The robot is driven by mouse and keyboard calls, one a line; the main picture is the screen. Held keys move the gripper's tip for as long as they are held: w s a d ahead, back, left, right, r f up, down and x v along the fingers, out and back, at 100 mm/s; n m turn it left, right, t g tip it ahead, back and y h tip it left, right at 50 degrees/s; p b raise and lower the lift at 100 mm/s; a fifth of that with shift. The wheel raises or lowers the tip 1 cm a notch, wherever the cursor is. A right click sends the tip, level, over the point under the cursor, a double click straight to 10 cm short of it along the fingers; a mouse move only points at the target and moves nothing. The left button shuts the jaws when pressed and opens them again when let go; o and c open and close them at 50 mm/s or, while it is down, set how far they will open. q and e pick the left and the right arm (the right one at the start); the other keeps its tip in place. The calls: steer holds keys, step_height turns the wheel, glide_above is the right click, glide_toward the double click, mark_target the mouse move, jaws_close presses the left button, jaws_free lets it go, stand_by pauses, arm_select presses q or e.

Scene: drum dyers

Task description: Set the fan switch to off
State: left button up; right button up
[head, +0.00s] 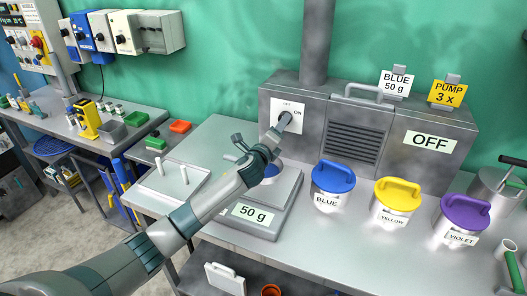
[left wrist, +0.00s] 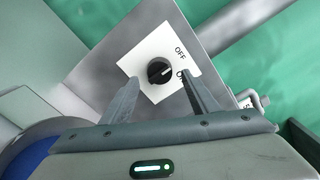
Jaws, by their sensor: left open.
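The fan switch is a round black knob (left wrist: 159,70) on a white plate marked OFF and ON, seen in the left wrist view. Its pale pointer line faces the label side; the ON label is partly hidden by a finger. In the head view the white switch plate (head: 287,106) is on the left of the grey metal housing's front, and my gripper mostly covers the knob. My left gripper (head: 280,128) is open, close in front of the plate. In the left wrist view its two fingers (left wrist: 161,80) are spread, with the knob between and beyond their tips. I cannot tell if they touch it.
A scale (head: 244,218) marked 50 g lies below my left arm. Blue (head: 334,177), yellow (head: 397,193) and violet (head: 465,212) lidded tubs stand on the bench to the right. The housing bears an OFF sign (head: 430,141) and a vent grille (head: 354,140).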

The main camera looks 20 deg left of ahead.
arm_select(q)
steer(key=s+b, duration=0.2)
steer(key=s, duration=1.2)
steer(key=shift+a+b, duration=0.25)
steer(key=shift+b, duration=0.1)
steer(key=shift+s+f, duration=0.1)
